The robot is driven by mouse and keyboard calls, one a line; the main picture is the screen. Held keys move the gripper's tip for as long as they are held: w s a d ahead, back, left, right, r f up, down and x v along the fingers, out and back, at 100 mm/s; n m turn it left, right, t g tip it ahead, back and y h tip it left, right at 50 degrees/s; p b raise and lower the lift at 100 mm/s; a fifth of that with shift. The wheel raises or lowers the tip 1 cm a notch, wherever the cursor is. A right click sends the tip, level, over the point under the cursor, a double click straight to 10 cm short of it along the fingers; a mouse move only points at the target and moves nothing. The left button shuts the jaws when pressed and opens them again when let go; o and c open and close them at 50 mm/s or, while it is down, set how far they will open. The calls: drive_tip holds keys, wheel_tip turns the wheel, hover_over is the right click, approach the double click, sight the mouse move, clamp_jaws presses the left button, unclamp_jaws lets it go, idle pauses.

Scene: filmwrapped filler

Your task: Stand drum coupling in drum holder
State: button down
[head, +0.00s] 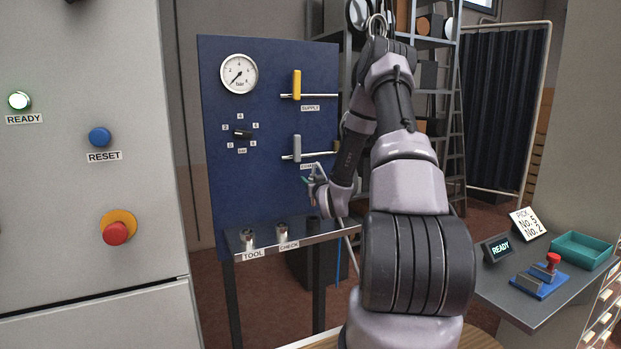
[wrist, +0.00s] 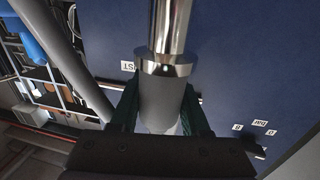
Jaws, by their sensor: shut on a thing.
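My gripper (wrist: 161,100) is shut on a grey cylindrical coupling (wrist: 160,102) with a chrome collar and a chrome stem; this looks like the drum coupling. In the head view my gripper (head: 311,188) hangs in front of the blue panel, above the shelf, and the held coupling is too small to make out clearly.
The narrow shelf (head: 268,241) carries two metal fittings, one at TOOL (head: 248,237) and one at CHECK (head: 282,232). The blue panel (head: 225,180) behind has a gauge and two valve handles. A grey cabinet (head: 80,220) stands left; a side table (head: 515,305) stands right.

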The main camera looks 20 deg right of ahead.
drive_tip(key=shift+f, duration=3.8)
drive_tip(key=shift+f, duration=0.3)
drive_tip(key=shift+c, duration=1.6)
unclamp_jaws()
